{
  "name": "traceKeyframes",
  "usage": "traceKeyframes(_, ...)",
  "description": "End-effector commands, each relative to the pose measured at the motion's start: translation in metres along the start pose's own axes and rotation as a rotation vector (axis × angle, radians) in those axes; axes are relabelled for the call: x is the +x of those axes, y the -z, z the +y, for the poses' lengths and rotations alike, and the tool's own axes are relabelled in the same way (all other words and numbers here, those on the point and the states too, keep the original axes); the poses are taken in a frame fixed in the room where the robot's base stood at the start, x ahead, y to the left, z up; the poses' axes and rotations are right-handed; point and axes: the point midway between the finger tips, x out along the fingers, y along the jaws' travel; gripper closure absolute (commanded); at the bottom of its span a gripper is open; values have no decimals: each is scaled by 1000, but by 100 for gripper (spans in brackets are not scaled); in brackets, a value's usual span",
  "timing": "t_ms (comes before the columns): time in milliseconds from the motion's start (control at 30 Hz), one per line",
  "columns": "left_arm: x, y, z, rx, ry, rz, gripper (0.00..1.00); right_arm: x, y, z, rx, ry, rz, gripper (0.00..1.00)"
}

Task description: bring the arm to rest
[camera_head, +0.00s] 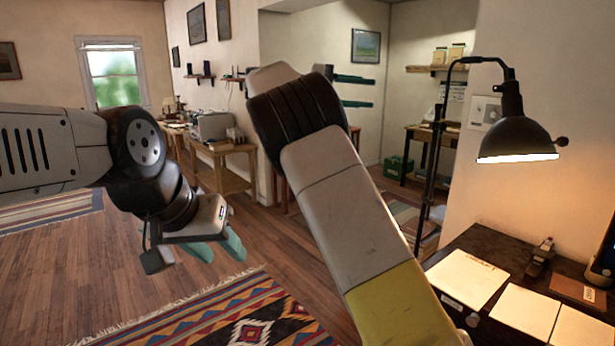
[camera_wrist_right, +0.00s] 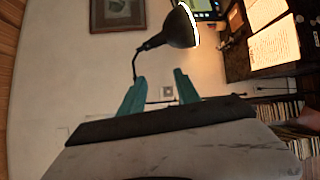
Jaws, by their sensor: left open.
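My left arm comes in from the left with its gripper (camera_head: 219,247) hanging low over the wooden floor. Its two teal fingers are apart and nothing shows between them. My right arm is raised through the middle of the head view. Its gripper (camera_head: 356,91) shows behind the bent arm, teal fingers pointing right and apart.
The lamp also shows in the right wrist view (camera_wrist_right: 172,30). A patterned rug (camera_head: 240,322) lies on the floor. A wooden table (camera_head: 232,148) stands further back.

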Motion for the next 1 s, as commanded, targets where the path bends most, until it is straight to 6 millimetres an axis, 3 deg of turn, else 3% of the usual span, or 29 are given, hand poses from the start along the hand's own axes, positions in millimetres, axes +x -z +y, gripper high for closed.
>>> traceKeyframes(167,0,0,0,0,0,0,56,38,-4,-16,-27,114,17,61)
traceKeyframes(367,0,0,0,0,0,0,56,88,-14,-49,-55,307,61,61)
traceKeyframes(467,0,0,0,0,0,0,56,111,-24,-72,-61,434,95,61)
traceKeyframes(600,0,0,0,0,0,0,56,138,-52,-116,-41,677,170,61)
traceKeyframes(767,0,0,0,0,0,0,56,135,-97,-165,34,966,283,61)
traceKeyframes(1000,0,0,0,0,0,0,56,86,-175,-211,221,1303,441,61)
